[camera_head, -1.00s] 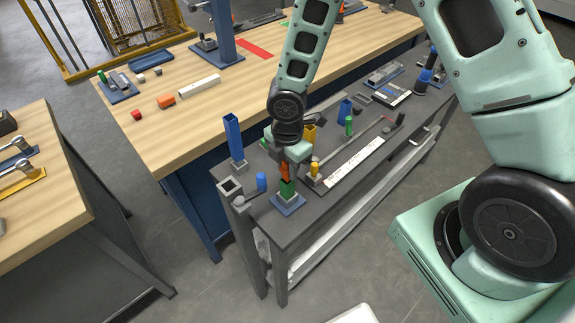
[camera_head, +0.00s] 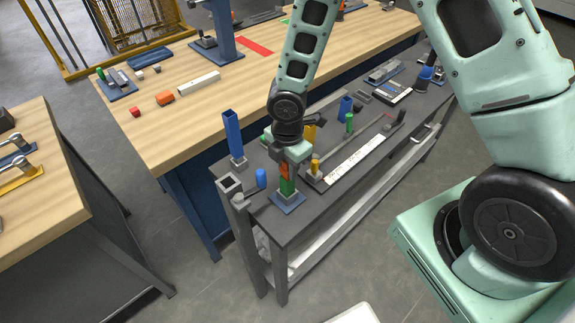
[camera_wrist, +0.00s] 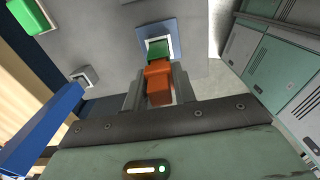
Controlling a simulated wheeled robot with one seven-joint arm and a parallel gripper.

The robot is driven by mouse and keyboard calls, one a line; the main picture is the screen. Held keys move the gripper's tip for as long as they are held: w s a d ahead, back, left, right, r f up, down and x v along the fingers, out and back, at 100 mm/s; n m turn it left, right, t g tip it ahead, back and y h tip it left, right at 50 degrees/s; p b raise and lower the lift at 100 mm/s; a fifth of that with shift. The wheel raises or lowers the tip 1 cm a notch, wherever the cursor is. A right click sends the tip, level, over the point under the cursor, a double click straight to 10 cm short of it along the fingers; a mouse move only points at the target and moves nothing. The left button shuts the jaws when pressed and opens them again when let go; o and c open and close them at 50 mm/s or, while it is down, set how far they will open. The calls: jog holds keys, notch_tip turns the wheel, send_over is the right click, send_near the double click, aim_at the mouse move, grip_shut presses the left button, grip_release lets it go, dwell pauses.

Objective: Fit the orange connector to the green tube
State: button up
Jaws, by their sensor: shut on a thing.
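The orange connector (camera_wrist: 158,84) is between the two fingers of my gripper (camera_wrist: 160,88), which is shut on it. It also shows in the head view (camera_head: 284,171), under the gripper. The square green tube (camera_head: 287,187) stands upright in a grey holder on a blue plate (camera_head: 287,204), at the near end of the grey bench. In the wrist view, the green tube (camera_wrist: 158,48) is directly beyond the connector and in line with it. Their ends appear to meet, but I cannot tell whether the connector is seated on the tube.
A tall blue tube (camera_head: 233,134) and a short blue cylinder (camera_head: 261,178) stand to the left of the green tube. A yellow piece (camera_head: 315,165) and a long white strip (camera_head: 355,160) are to the right. A wooden bench (camera_head: 150,130) lies behind.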

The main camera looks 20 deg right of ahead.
jog(key=shift+f+b, duration=0.35)
jog(key=shift+f, duration=0.1)
jog(key=o, duration=1.6)
jog(key=shift+r, duration=0.15)
jog(key=shift+r+p, duration=3.3)
jog(key=shift+r, duration=0.15)
